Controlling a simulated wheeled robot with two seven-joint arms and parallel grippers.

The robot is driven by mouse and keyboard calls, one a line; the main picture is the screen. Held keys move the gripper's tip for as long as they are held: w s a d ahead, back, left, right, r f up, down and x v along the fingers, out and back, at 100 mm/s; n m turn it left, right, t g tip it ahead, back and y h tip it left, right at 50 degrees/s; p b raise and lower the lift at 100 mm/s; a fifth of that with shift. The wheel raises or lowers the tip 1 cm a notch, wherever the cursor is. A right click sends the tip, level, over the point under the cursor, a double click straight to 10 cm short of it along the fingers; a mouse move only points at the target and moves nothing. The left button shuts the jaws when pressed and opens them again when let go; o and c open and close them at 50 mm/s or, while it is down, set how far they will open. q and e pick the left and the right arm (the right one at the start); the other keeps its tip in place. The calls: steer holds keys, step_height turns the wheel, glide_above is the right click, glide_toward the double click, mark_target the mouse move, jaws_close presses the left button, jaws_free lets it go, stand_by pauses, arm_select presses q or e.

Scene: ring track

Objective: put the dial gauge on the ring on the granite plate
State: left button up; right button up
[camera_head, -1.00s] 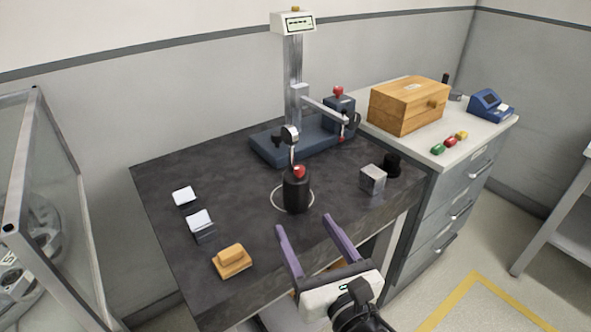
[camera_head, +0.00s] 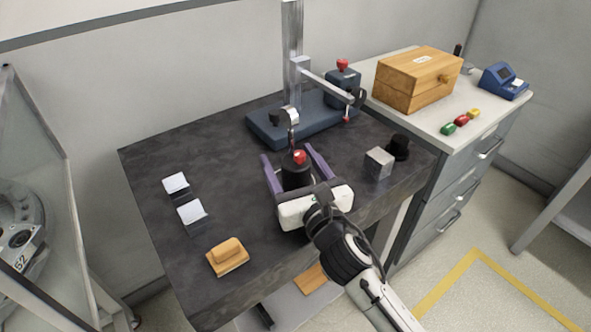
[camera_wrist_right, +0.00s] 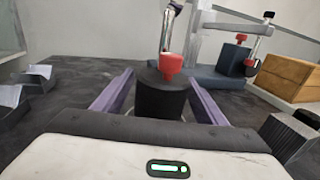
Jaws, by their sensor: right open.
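The dial gauge (camera_head: 296,176) has a black cylindrical base, a red knob, a thin metal post and a round dial on top. It stands upright on the dark granite plate (camera_head: 150,160). It also shows in the right wrist view (camera_wrist_right: 160,98). My right gripper (camera_head: 287,152) is open, with one purple finger on each side of the black base. In the right wrist view its fingers (camera_wrist_right: 160,74) show gaps to the base on both sides. The white ring is hidden now behind my gripper and the base. My left gripper is not in view.
A blue-based measuring stand (camera_head: 275,127) is behind the gauge. A grey block (camera_head: 378,163) and a black cylinder (camera_head: 399,147) are to the right. Two silver-topped blocks (camera_head: 192,213) and a wooden block (camera_head: 227,257) are to the left. A wooden box (camera_head: 415,80) sits on the cabinet.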

mark_target(288, 116)
steer(key=shift+w+a, duration=0.15)
steer(key=shift+w, duration=0.2)
steer(key=shift+c, duration=0.5)
steer(key=c, duration=1.4)
steer(key=shift+r, duration=0.1)
steer(key=shift+c, duration=0.8)
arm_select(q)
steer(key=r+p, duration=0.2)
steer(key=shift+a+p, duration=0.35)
arm_select(e)
step_height(288, 116, up, 10)
steer(key=shift+r, duration=0.1)
